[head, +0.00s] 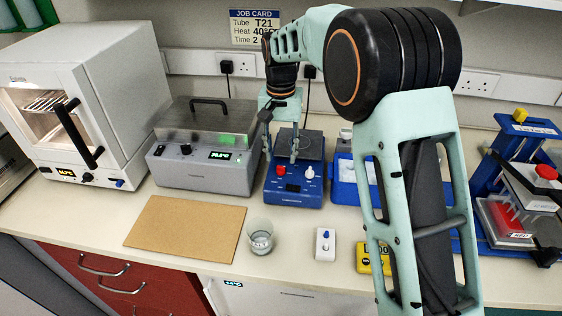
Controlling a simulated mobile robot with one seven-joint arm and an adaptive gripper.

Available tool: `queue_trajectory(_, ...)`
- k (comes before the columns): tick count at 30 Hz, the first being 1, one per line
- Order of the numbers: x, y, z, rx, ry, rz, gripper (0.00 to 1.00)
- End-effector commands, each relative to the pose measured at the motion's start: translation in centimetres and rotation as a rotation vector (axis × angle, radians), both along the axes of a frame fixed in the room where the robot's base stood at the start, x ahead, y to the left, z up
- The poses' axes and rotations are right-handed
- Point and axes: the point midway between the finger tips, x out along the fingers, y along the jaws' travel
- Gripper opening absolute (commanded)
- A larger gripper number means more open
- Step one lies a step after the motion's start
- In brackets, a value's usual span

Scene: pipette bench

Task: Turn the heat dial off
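My gripper (281,151) points down over the unit's left part, just above and behind the dials. Its two fingers are apart, with nothing visible between them. It appears to be clear of both dials.
A grey bath-like box (198,172) with a lit display stands to the left, and a white oven (84,80) beyond it. A brown board (186,228), a glass beaker (261,240) and a small white device (325,246) lie in front. My arm hides part of the right side, including a yellow timer (364,259).

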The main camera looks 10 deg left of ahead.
Motion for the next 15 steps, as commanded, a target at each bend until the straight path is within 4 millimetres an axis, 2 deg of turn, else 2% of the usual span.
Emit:
queue_trajectory(1,-0.1,0.0,-1.0,-0.001,0.003,0.000,0.35)
queue_trajectory(6,0.0,0.0,-3.1,0.000,0.001,0.001,0.35)
queue_trajectory(15,0.0,0.0,-4.1,0.001,-0.001,0.001,0.35)
